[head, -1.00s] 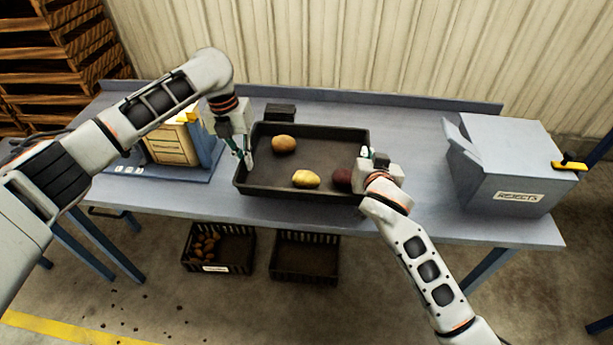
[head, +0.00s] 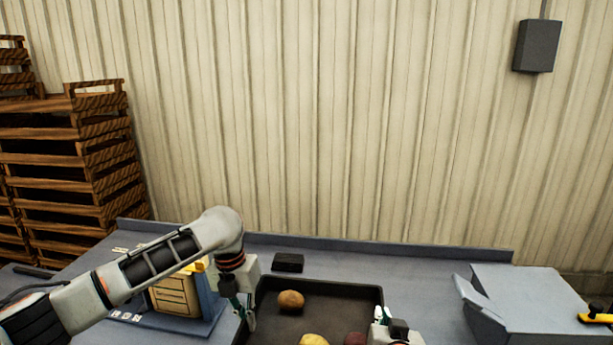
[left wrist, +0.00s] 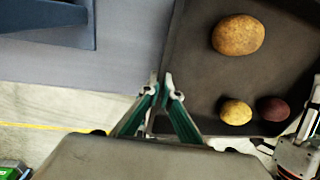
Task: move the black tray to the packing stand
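The black tray (head: 340,289) lies on the blue-grey table, its front part cut off by the head view's lower edge. It also shows in the left wrist view (left wrist: 205,75). It holds a brown potato (head: 291,300), a yellow potato (head: 314,340) and a dark red potato (head: 355,339). My left gripper (head: 249,322) is at the tray's left wall; in the left wrist view its fingertips (left wrist: 161,80) are close together with the wall between them. My right gripper (head: 384,315) is at the tray's right wall, its fingertips mostly hidden. No packing stand is visible.
A black block (head: 288,262) lies behind the tray. A grey box (head: 530,300) stands at the right.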

